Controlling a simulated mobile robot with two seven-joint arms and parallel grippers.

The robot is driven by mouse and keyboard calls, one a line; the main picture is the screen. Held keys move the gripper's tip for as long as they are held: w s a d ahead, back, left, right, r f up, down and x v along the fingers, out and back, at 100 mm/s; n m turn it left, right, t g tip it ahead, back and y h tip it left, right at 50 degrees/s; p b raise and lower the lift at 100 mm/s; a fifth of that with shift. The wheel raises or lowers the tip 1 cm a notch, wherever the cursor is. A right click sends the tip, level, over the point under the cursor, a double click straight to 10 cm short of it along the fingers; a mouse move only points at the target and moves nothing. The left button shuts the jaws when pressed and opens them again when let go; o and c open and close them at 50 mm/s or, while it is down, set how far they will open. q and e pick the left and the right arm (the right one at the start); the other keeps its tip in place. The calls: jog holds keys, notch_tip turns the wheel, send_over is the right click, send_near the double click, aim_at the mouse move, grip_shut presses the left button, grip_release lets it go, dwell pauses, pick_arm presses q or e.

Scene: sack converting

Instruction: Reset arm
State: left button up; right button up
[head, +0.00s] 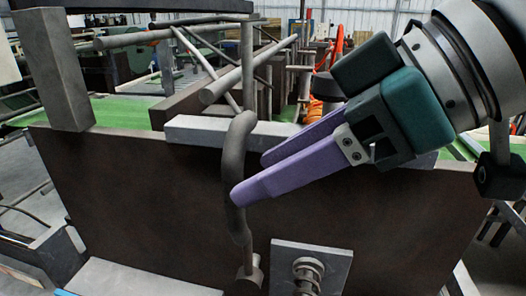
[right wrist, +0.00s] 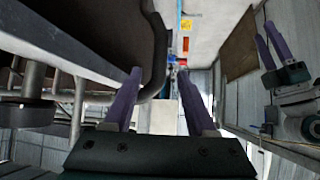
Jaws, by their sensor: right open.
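The likely reset arm is a grey curved bar (head: 235,165), standing upright before a brown panel (head: 130,185) in the head view, its lower end at a small round fitting (head: 249,274). My right gripper (head: 250,175), teal with purple fingers, reaches in from the upper right. Its fingers are apart, with the tips beside the bar; the near tip overlaps it in the picture. In the right wrist view a dark curved bar (right wrist: 158,60) shows between the open fingers (right wrist: 160,75); contact cannot be told. My left gripper (right wrist: 265,42) shows only there, at the right, its fingers apart.
A grey plate with a coiled spring part (head: 307,274) is at the lower middle. A pale ledge (head: 200,131) runs along the panel top, close under my right gripper. Grey tube framing (head: 222,84) stands behind. A grey post (head: 55,70) rises at the left.

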jog(key=shift+s+d+r, duration=0.1)
jog(key=shift+d+r, duration=0.05)
jog(key=shift+r, duration=0.05)
jog(key=s+d+f+m+h, duration=0.8)
jog(key=s+d+f+m, duration=0.2)
jog(key=s+d+f, duration=0.5)
notch_tip(320, 180, up, 23)
jog(key=s+g+p, duration=0.1)
jog(key=s+p, duration=0.1)
jog(key=p, duration=2.2)
jog(key=shift+m+h, duration=0.3)
jog(key=shift+h, duration=0.1)
jog(key=shift+r, duration=0.1)
